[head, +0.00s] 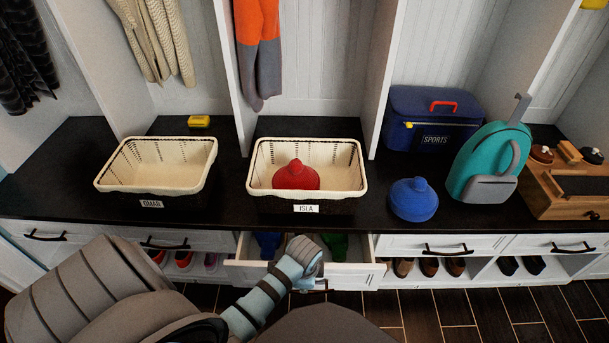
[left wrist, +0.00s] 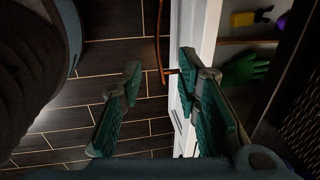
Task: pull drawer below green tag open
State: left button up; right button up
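The drawer (head: 350,275) below the ISLA basket stands partly open. No green tag shows in either view. My left gripper (left wrist: 160,65) is open at the drawer's front, with its right finger over the white front panel (left wrist: 208,30) and its left finger over the floor. The drawer's handle (left wrist: 159,40) lies between and ahead of the fingertips; I cannot tell whether they touch. Inside the drawer are a green glove (left wrist: 245,70) and a yellow item (left wrist: 243,19). My right gripper is out of view.
A red lidded item (head: 296,178) sits in ISLA. A closed drawer (head: 425,246) is to the right, with shoes (head: 429,267) below. Tiled floor (head: 440,315) in front is clear.

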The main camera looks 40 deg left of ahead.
pick_arm(q)
jog(key=f+b, duration=0.2)
jog(key=f, duration=0.2)
jog(key=w+a+f+b, duration=0.1)
jog(key=f+b, duration=0.2)
jog(key=f, duration=0.1)
jog(key=w+f+b, duration=0.1)
jog(key=f+b, duration=0.1)
jog(key=f, duration=0.2)
jog(key=shift+a+f, duration=0.2)
jog(key=shift+f, duration=0.2)
pick_arm(e)
jog(key=w+d+f, duration=0.1)
jog(key=w+f, duration=0.3)
jog(key=f, duration=0.3)
jog(key=shift+w+d+f+t, duration=0.15)
jog(key=shift+w+d+t, duration=0.1)
jog(key=shift+t, duration=0.15)
pick_arm(q)
grip_shut()
